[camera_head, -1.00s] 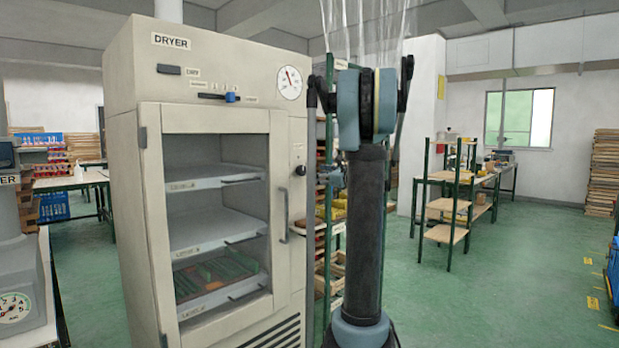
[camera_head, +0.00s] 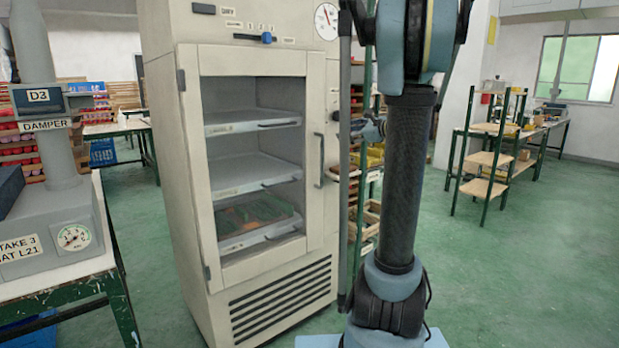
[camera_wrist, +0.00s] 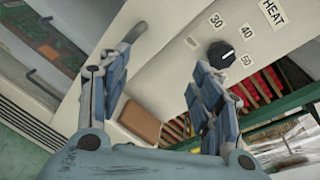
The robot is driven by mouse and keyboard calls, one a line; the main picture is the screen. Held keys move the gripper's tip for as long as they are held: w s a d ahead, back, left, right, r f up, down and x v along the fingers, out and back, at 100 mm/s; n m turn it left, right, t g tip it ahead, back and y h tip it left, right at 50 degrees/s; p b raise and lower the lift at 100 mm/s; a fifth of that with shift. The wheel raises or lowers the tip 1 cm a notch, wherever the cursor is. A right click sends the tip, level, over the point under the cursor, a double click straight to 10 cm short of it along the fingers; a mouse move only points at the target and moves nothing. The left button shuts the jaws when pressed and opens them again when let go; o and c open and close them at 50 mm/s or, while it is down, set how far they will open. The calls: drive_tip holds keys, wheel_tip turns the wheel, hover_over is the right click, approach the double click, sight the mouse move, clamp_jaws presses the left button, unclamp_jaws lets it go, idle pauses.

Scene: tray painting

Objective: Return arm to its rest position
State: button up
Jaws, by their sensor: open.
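My gripper (camera_wrist: 162,78) is open in the wrist view, with two blue-grey segmented fingers apart and nothing held between them. Beyond the fingers is the cream front of the dryer, with a black heat knob (camera_wrist: 221,54) marked 30, 40 and 50. In the head view my arm (camera_head: 408,170) stands upright, right of the dryer (camera_head: 255,55). A small blue-grey part of my gripper (camera_head: 372,130) shows left of the arm, beside the dryer's right side. Whether it touches the dryer cannot be told.
Inside the dryer are shelves, the lowest holding a tray (camera_head: 262,233) with green pieces. A damper unit (camera_head: 62,225) stands on a bench at left. Racks with yellow bins (camera_head: 375,157) are behind the arm. A wooden shelf stand (camera_head: 488,158) is at right. Green floor is open at lower right.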

drive_tip(key=s+a+f+n+g+h, duration=0.1)
drive_tip(key=s+a+f+n+g, duration=0.15)
drive_tip(key=s+f+n, duration=0.35)
drive_tip(key=s+a+f+n+g+h, duration=0.1)
drive_tip(key=s+a+f+n+g, duration=0.2)
drive_tip(key=s, duration=0.5)
drive_tip(key=s+a+f+n+g+h, duration=0.1)
drive_tip(key=s+a+f+n, duration=0.15)
drive_tip(key=s+f, duration=0.4)
drive_tip(key=s+d+f+n+g+h, duration=0.1)
drive_tip(key=s+d+f+n+h, duration=0.2)
drive_tip(key=s, duration=0.7)
drive_tip(key=s+d+f+n+g+h, duration=0.2)
drive_tip(key=s+d+f+n+h, duration=0.2)
drive_tip(key=s+f+n, duration=0.3)
drive_tip(key=s+f, duration=0.4)
drive_tip(key=shift+f, duration=0.2)
drive_tip(key=shift+s+n, duration=0.1)
drive_tip(key=shift+n, duration=0.15)
drive_tip(key=shift+w+f+g, duration=0.2)
drive_tip(key=shift+w+g, duration=0.05)
drive_tip(key=shift+w, duration=0.2)
